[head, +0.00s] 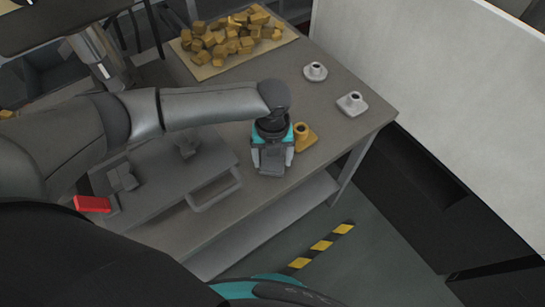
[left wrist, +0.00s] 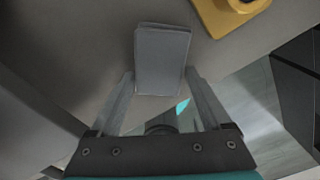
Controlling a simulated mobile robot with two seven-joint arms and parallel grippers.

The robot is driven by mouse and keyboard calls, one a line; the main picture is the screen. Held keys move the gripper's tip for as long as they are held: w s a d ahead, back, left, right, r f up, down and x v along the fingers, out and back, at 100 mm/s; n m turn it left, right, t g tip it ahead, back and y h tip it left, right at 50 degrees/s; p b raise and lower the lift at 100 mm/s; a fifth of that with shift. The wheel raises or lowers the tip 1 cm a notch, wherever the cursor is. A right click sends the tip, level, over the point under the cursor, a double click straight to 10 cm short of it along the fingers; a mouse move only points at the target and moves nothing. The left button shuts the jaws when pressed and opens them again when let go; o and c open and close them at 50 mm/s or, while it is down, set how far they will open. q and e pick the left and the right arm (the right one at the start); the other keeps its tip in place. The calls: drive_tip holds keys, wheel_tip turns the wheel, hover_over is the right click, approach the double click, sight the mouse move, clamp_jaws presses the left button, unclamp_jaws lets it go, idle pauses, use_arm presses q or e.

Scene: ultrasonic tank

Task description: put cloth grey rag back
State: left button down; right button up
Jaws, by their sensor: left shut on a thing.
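The grey rag (head: 272,164) is a flat, folded rectangular piece near the front right edge of the grey table. It also shows in the left wrist view (left wrist: 162,60), between the fingertips. My left gripper (head: 272,158) reaches down from above, shut on the rag with a finger along each side. I cannot tell whether the rag touches the tabletop. My right gripper is not in view.
A yellow fitting (head: 305,137) stands close beside the gripper. Two pale fittings (head: 315,71) and (head: 351,104) stand farther back. A board (head: 205,73) of yellow blocks lies at the back. A dark grey panel with a handle (head: 214,190) lies left. The table's front edge is near.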

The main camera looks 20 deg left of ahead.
sight(272, 160)
use_arm(q)
drive_tip(key=shift+f, duration=0.1)
unclamp_jaws()
wheel_tip(272, 160, up, 12)
drive_tip(key=p, duration=0.2)
drive_tip(key=shift+r, duration=0.2)
idle(0.3)
